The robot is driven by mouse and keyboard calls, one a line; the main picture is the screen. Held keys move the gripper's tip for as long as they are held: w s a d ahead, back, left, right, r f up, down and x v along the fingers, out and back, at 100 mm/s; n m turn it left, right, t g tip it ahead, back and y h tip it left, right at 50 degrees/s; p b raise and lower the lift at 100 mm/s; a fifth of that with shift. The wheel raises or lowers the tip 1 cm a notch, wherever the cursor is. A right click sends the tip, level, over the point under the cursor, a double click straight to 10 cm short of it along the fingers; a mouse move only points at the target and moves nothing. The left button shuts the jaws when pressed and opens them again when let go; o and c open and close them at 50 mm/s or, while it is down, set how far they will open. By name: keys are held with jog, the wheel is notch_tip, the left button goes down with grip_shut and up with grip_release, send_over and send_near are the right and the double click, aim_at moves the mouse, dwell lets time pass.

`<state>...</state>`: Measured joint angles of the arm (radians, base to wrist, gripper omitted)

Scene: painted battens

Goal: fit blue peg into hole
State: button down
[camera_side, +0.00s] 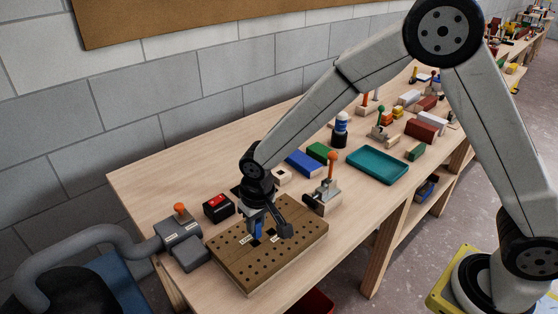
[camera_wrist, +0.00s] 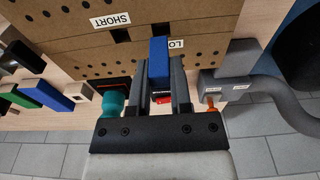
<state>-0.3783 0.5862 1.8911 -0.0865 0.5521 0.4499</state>
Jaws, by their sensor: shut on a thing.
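A blue peg (camera_wrist: 159,62) is held between the two grey fingers of my gripper (camera_wrist: 160,75) in the wrist view. The peg also shows in the side view (camera_side: 258,230), above the brown pegboard (camera_side: 290,246) and pointing down. The pegboard (camera_wrist: 70,55) has rows of small round holes and dark square openings. One square opening (camera_wrist: 121,35) is by the label SHORT. Another opening (camera_wrist: 180,29) is by a label reading LO, partly hidden by the peg. I cannot tell whether the peg's tip touches the board.
A toggle clamp (camera_side: 325,190) and a teal tray (camera_side: 377,165) stand to the right.

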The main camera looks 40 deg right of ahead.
aim_at(255, 235)
jog(key=shift+w+f, duration=0.1)
jog(key=shift+f, duration=0.05)
jog(key=shift+w+a+f, duration=0.1)
jog(key=shift+w+f, duration=0.1)
jog(key=shift+f, duration=1.55)
jog(key=shift+f, duration=0.6)
jog(key=c, duration=0.5)
grip_release()
jog(key=shift+c, duration=0.2)
jog(key=shift+r, duration=0.1)
notch_tip(255, 235, up, 13)
jog(key=s, duration=0.1)
jog(key=shift+s, duration=0.25)
